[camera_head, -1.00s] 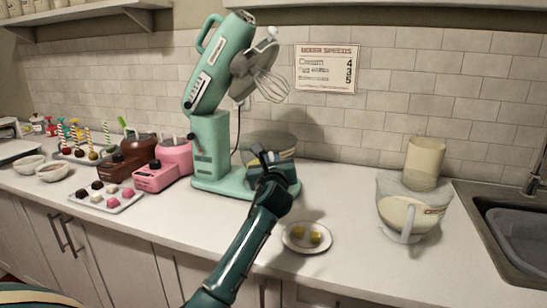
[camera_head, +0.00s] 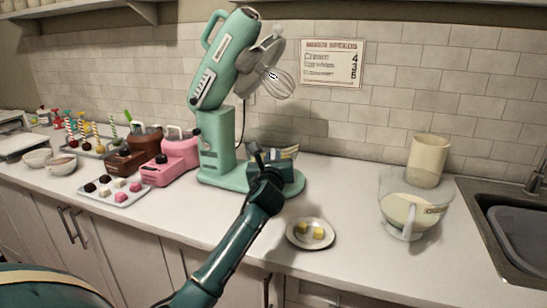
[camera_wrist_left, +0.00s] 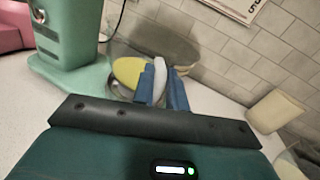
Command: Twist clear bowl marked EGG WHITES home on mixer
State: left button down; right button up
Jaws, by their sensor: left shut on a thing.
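The mint-green mixer (camera_head: 212,140) stands against the tiled wall, its head tilted up with the whisk (camera_head: 274,82) in the air. A clear bowl (camera_head: 283,142) sits low over the mixer's base, partly hidden by my left gripper (camera_head: 266,160). In the left wrist view the bowl (camera_wrist_left: 190,52) shows behind the blue fingers (camera_wrist_left: 160,84), with something yellow in or on it. The fingers are shut on a pale upright piece that looks like the bowl's handle. I cannot read a label on this bowl or tell whether it is seated. My right gripper is out of view.
Another clear bowl (camera_head: 412,212) with pale contents and an unreadable label stands at right, before a cream canister (camera_head: 427,160). A plate (camera_head: 292,238) with yellow pieces lies in front of the mixer. Pink and brown pots (camera_head: 172,168) stand left; the sink (camera_head: 510,230) is far right.

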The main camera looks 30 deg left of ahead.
aim_at(262, 158)
pick_arm(q)
jog(key=a+m+t+h+p, duration=0.1)
jog(key=h+p, duration=0.1)
jog(key=p, duration=0.1)
jog(key=shift+s, duration=0.4)
jog(key=shift+a, duration=0.1)
jog(key=m+h+p, duration=0.1)
jog(key=a+h+p, duration=0.1)
jog(key=p, duration=0.1)
jog(key=shift+s+a+m+t, duration=0.2)
jog(key=shift+s+m+t, duration=0.15)
jog(key=shift+m+t, duration=0.05)
dwell(0.4)
